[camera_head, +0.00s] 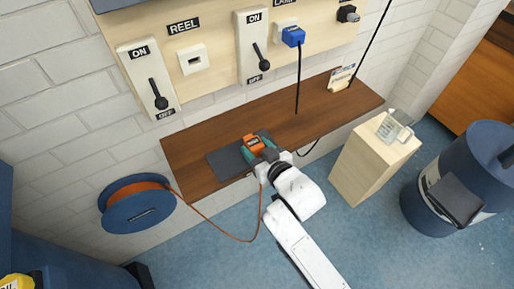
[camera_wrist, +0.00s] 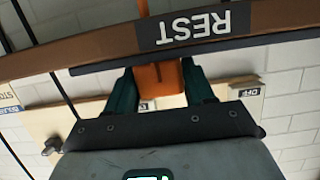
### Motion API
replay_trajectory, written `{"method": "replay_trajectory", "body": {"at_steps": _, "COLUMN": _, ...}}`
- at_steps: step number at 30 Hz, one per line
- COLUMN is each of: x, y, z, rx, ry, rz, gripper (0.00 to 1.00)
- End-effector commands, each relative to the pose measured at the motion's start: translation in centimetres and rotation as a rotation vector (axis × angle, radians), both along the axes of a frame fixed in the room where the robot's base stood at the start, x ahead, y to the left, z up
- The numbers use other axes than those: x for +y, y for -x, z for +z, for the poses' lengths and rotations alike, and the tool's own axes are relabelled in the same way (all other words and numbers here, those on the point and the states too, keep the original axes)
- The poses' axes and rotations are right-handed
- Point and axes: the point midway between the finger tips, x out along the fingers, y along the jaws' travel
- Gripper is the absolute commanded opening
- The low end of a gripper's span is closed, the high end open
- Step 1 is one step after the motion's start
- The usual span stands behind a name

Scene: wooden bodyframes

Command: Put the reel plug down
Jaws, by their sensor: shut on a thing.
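The orange reel plug (camera_head: 253,143) is between the teal fingers of my gripper (camera_head: 256,150), over the wooden shelf at the dark grey mat (camera_head: 225,164). In the wrist view the plug (camera_wrist: 158,78) sits between the two fingers (camera_wrist: 160,88), which are shut on it. Whether its underside touches the mat is hidden. The reel (camera_head: 140,207) is a blue drum at the left, and its orange cord (camera_head: 222,231) hangs in a loop toward my gripper. A REST label (camera_wrist: 195,27) is on the shelf's front edge in the wrist view.
The wall panel above holds the empty REEL socket (camera_head: 194,59), black levers, and a blue plug (camera_head: 293,36) with a black cord dropping to the shelf (camera_head: 345,100). A pale wooden pedestal (camera_head: 365,165) and a blue barrel (camera_head: 455,180) stand at the right.

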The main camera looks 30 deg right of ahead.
Motion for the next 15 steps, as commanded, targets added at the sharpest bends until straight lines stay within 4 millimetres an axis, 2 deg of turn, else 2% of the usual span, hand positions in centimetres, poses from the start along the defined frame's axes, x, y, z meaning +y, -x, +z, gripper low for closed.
{"method": "replay_trajectory", "body": {"at_steps": 1, "x": 0.0, "y": 0.01, "z": -0.22, "rx": 0.0, "ry": 0.0, "rz": 0.0, "gripper": 0.54}}
{"method": "replay_trajectory", "body": {"at_steps": 9, "x": 0.0, "y": 0.01, "z": -0.11, "rx": 0.0, "ry": 0.0, "rz": 0.0, "gripper": 0.78}}
{"method": "replay_trajectory", "body": {"at_steps": 15, "x": 0.01, "y": 0.0, "z": -0.08, "rx": 0.0, "ry": 0.0, "rz": 0.0, "gripper": 0.78}}
